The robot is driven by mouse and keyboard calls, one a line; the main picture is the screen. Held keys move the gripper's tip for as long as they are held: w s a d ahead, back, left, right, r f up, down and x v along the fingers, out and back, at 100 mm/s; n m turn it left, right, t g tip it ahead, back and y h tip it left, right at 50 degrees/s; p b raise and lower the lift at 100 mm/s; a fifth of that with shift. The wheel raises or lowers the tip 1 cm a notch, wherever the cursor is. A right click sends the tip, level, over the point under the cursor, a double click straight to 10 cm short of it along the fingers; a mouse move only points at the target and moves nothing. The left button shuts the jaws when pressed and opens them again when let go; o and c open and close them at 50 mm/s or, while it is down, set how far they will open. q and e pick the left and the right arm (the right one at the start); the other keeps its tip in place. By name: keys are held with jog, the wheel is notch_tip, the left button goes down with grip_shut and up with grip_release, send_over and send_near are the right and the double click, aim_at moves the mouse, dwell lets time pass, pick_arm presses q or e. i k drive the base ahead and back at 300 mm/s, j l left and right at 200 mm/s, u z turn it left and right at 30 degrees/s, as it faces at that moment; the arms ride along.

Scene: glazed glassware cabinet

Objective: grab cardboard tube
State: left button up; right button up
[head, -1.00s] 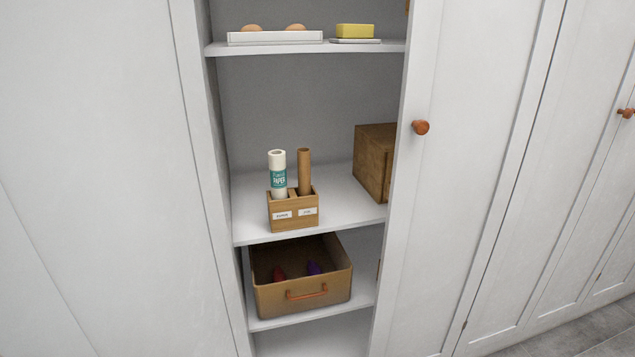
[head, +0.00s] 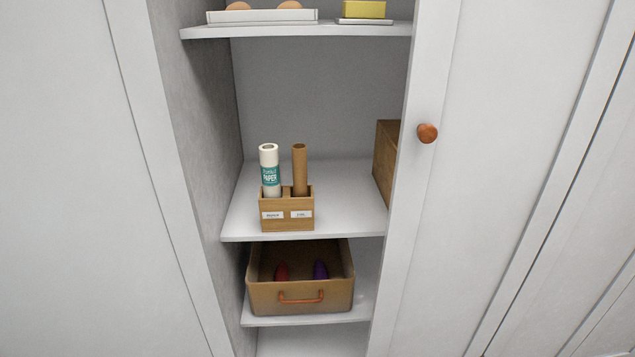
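The brown cardboard tube (head: 300,170) stands upright in the right compartment of a small wooden holder (head: 287,224) on the middle shelf. A white roll with a teal paper label (head: 270,172) stands upright in the left compartment, beside the tube. The holder has two small white labels on its front, too small to read surely. The tube's lower end is hidden inside the holder. Neither of my grippers shows in the head view.
A brown box (head: 386,160) stands right of the holder, partly hidden by the white door (head: 500,150) with its round knob (head: 427,133). Above is a shelf (head: 300,30) with a white tray and a yellow block. Below is a drawer-like bin (head: 300,299). The shelf between holder and box is clear.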

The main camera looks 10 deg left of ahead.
aim_at(299, 159)
jog(key=i+l, duration=0.15)
jog(key=l, duration=0.25)
jog(key=i+l, duration=0.15)
jog(key=l, duration=0.2)
jog(key=i+l+u, duration=0.1)
jog(key=l, duration=0.3)
jog(key=i+l, duration=0.2)
jog(key=l, duration=0.2)
